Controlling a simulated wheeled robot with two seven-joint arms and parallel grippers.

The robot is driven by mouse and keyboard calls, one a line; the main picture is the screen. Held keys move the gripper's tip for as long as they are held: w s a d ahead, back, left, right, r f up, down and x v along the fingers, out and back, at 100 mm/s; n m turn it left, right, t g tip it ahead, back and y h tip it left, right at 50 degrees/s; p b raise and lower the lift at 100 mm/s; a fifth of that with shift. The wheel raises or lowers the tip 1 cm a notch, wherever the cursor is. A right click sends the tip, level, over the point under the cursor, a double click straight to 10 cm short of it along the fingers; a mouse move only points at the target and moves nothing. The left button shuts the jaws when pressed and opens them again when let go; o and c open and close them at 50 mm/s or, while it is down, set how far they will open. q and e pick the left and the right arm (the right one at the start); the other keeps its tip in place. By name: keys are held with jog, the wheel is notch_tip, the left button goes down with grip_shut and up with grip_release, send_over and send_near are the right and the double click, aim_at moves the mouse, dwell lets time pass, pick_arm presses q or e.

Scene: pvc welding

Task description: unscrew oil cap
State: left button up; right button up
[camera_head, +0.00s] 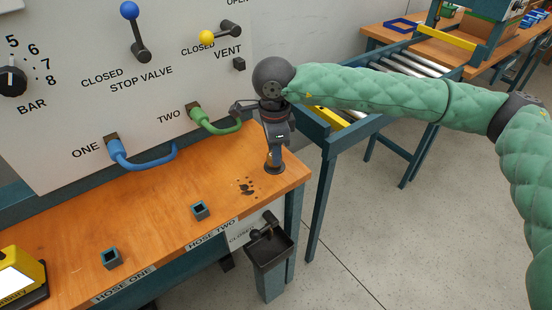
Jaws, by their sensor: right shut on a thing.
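The oil cap (274,169) is a small dark round piece at the right end of the wooden bench, and most of it is hidden under my gripper. My right gripper (273,160) points straight down over it and is shut on it. The green padded right arm reaches in from the right. My left gripper is not in view.
Dark oil stains (247,187) mark the bench (165,215) left of the cap. A green hose (218,122) and a blue hose (142,160) come out of the panel (150,100) behind. Two square sockets, one of them the HOSE TWO socket (200,210), stand near the front edge. A black tray (269,250) hangs below.

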jog(key=shift+n+b, duration=0.4)
jog(key=shift+b, duration=0.05)
jog(key=shift+n+b, duration=2.1)
jog(key=shift+b, duration=0.15)
jog(key=shift+r, duration=0.65)
dwell(0.8)
jog(key=shift+r, duration=0.15)
jog(key=shift+r, duration=0.85)
